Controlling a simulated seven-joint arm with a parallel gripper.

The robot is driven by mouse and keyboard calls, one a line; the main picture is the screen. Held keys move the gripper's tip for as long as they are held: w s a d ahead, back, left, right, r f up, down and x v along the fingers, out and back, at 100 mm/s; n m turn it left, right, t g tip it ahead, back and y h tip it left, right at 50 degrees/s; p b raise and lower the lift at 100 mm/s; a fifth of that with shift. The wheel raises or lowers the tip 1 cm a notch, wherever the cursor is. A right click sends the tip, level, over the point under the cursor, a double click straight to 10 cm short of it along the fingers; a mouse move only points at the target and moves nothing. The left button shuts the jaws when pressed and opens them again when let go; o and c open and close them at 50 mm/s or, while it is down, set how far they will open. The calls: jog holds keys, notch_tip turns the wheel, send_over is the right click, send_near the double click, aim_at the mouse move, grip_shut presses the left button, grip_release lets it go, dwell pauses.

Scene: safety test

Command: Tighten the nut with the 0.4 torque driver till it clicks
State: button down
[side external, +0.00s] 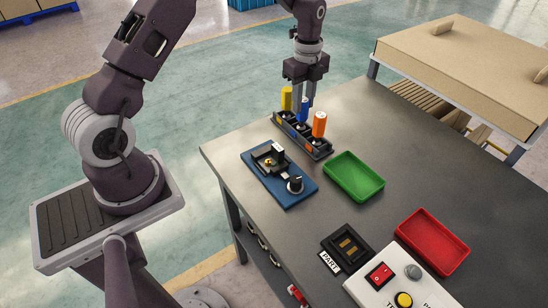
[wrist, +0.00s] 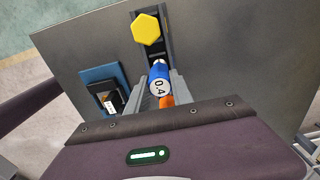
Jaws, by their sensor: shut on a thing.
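The blue driver (side external: 303,104) bears the label 0.4 in the wrist view (wrist: 158,78). My gripper (side external: 304,98) is shut on it, over the black driver rack (side external: 317,153). Whether the driver's lower end is still seated in the rack is hidden. The yellow driver (side external: 286,98) and orange driver (side external: 319,123) stand upright in the rack on either side. The blue fixture plate (side external: 291,201) lies beside the rack, holding a black block with a small brass-coloured spot, perhaps the nut (side external: 268,161), and a black knob (side external: 295,184).
A green tray (side external: 354,176) and a red tray (side external: 432,241) lie on the grey table. A black PART holder (side external: 347,249) and a white control box (side external: 408,288) with switch and buttons are at the front.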

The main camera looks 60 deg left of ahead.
jog(key=shift+r, duration=3.05)
jog(key=c, duration=2)
grip_release()
grip_shut()
